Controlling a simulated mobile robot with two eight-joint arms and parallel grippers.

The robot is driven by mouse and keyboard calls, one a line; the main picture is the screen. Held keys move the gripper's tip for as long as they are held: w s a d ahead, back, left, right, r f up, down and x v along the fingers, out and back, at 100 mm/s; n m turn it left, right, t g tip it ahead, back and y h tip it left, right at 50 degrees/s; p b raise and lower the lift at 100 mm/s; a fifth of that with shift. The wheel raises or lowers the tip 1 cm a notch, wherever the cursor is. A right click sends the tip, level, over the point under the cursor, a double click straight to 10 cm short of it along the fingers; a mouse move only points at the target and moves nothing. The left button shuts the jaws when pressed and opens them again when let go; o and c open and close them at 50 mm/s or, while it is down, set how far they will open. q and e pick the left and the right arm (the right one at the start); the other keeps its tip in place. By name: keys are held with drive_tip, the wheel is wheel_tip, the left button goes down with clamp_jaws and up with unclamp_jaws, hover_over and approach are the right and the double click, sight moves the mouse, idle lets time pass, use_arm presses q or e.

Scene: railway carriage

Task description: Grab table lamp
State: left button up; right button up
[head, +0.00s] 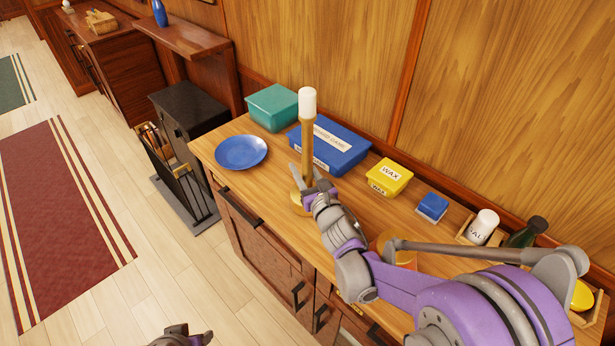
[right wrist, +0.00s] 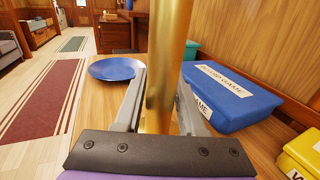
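The table lamp (head: 307,135) stands upright on the wooden cabinet top, with a brass stem, a round brass base and a white cylindrical top. My right gripper (head: 305,181) is low on the stem, with one finger on each side of it. In the right wrist view the brass stem (right wrist: 166,60) fills most of the space between the fingers and hides part of the tips. I cannot tell whether they press on it. My left gripper (head: 184,337) shows only in part at the bottom edge of the head view, away from the lamp, above the floor.
A blue plate (head: 241,151) lies left of the lamp. A blue board game box (head: 330,147) and a teal box (head: 273,107) stand close behind it. A yellow wax box (head: 390,177), a small blue box (head: 432,206) and a dark bottle (head: 526,232) are to the right.

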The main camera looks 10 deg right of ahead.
clamp_jaws()
idle(1.1)
